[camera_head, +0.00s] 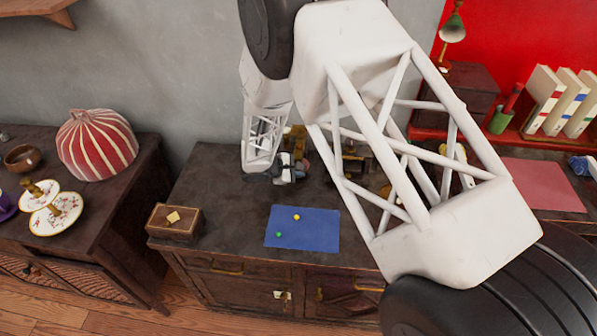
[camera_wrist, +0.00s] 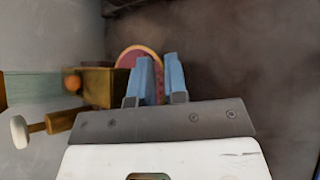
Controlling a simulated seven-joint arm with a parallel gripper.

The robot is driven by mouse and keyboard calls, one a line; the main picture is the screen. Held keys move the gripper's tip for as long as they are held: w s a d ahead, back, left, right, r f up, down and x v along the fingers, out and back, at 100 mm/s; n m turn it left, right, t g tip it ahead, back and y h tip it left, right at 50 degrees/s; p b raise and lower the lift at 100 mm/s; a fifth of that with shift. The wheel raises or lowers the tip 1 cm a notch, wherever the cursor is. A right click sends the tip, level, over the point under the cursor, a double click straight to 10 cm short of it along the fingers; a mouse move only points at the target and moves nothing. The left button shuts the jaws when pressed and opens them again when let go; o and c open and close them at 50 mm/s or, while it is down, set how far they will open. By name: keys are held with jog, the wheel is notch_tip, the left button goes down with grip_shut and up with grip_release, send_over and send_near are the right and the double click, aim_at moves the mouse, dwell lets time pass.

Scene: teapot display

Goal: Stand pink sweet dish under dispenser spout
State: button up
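My gripper (camera_wrist: 160,62) has two blue fingers with a narrow gap, and the dish's right edge lies at that gap. I cannot tell whether the fingers press on its rim. In the head view my gripper (camera_head: 284,177) is low over the back of the dark cabinet, beside brass parts (camera_head: 296,137).
A blue mat (camera_head: 320,238) with a yellow and a green ball lies on the cabinet (camera_head: 228,200). A small wooden box (camera_head: 162,226) stands at its left front corner. My arm hides much of the right side. The cabinet's left middle is clear.

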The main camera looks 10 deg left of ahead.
jog(key=o, duration=0.5)
jog(key=shift+v, duration=3.9)
